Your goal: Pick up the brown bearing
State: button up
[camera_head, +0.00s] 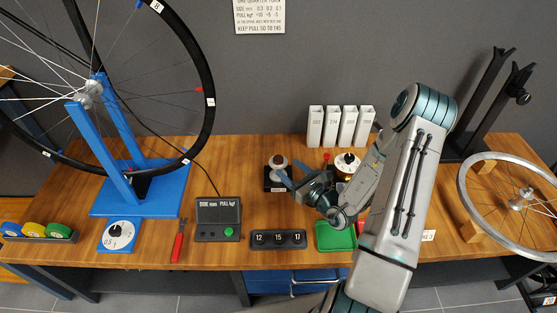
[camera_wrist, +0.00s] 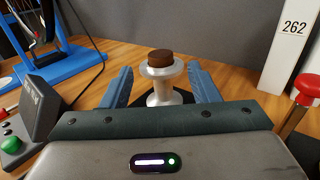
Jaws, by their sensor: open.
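The brown bearing (camera_wrist: 160,57) is a short dark-brown cylinder sitting on top of a pale, spool-shaped hub (camera_wrist: 162,83) in the wrist view. In the head view the bearing (camera_head: 277,160) shows small on the hub, which stands on a black base (camera_head: 274,187). My gripper (camera_wrist: 159,82) is open, with one blue finger on each side of the hub and a gap to both. The bearing appears between and beyond the fingertips, untouched. In the head view my gripper (camera_head: 283,178) is close beside the hub, partly covering its lower right.
A grey gauge box (camera_head: 218,218) with a green button stands to the left. White numbered boxes (camera_head: 340,126) stand behind to the right. A red-topped post (camera_wrist: 304,90) is close on the right in the wrist view. A green tray (camera_head: 335,237) lies in front.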

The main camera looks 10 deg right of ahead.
aim_at(281, 161)
jog(key=x, duration=0.5)
jog(key=shift+w+r, duration=0.15)
jog(key=c, duration=1)
jog(key=shift+r, duration=0.1)
